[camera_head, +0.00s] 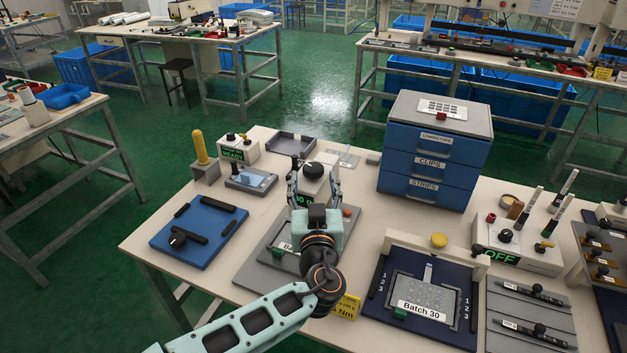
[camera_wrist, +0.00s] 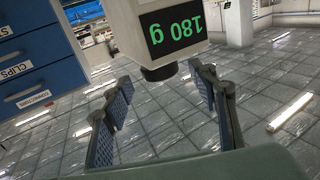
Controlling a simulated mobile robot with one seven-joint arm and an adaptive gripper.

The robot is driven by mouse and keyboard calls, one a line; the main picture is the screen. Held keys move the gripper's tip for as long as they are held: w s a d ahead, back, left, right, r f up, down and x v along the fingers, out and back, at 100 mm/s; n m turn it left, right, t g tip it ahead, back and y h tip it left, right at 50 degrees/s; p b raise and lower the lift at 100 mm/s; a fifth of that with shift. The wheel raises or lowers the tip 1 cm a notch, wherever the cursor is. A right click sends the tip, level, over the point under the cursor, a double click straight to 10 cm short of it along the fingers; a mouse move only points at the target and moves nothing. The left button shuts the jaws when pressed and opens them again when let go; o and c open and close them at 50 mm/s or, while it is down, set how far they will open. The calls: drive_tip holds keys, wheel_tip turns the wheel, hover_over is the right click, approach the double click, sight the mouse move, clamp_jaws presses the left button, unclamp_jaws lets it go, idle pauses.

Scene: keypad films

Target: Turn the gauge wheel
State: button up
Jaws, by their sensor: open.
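The gauge is a pale box (camera_wrist: 170,28) with a green display reading 180 g, upside down in the wrist view. Its black round wheel (camera_wrist: 158,72) sticks out from the side of the box beyond the display. In the head view the wheel (camera_head: 313,170) shows at the top of the gauge, behind my wrist. My gripper (camera_head: 315,168) is open, with one finger to each side of the wheel. In the wrist view my gripper (camera_wrist: 162,79) has visible gaps between both fingers and the wheel. My gripper hides much of the gauge in the head view.
A blue drawer cabinet (camera_head: 432,160) stands to the right of the gauge. A grey tray (camera_head: 291,146) lies behind it, and a box reading READY (camera_head: 236,150) is at left. A blue plate (camera_head: 200,230) lies at front left, a Batch 30 fixture (camera_head: 425,290) at front right.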

sight(314, 176)
drive_tip(key=shift+w+a, duration=0.15)
drive_tip(key=shift+w, duration=1.55)
drive_tip(key=c, duration=1.1)
